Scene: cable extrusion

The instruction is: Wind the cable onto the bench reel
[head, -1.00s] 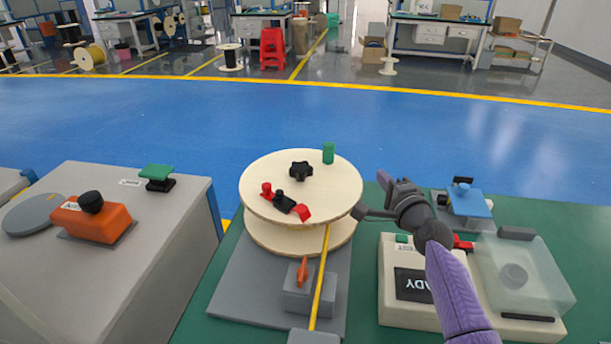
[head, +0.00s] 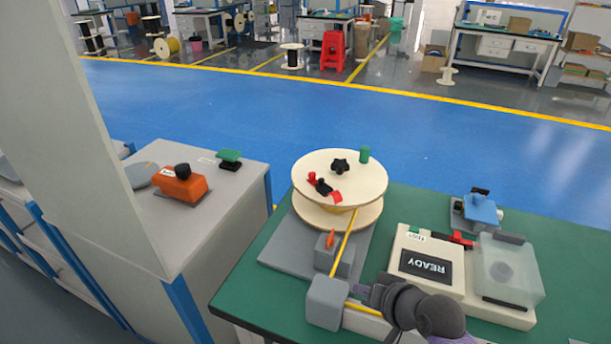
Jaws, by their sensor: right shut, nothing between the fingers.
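The bench reel (head: 310,176) has pale wooden flanges, a black star knob (head: 339,164) on top and a green crank handle (head: 364,155) near its far right edge. A red and black clamp (head: 324,187) sits on the top flange. The yellow cable (head: 345,242) runs from between the flanges past a small grey guide with an orange lever (head: 331,238) to a grey block (head: 328,302) at the bench's front edge. My right gripper (head: 368,294) is shut and empty just right of that block, close to the cable. My left gripper is not in view.
A cream device reading READY (head: 427,264) with a clear cover (head: 508,270) stands right of the reel. A blue-topped tool (head: 481,210) lies behind it. A grey cabinet at left carries an orange device (head: 180,186) and a green-topped button (head: 229,158). Green bench surface is bare around them.

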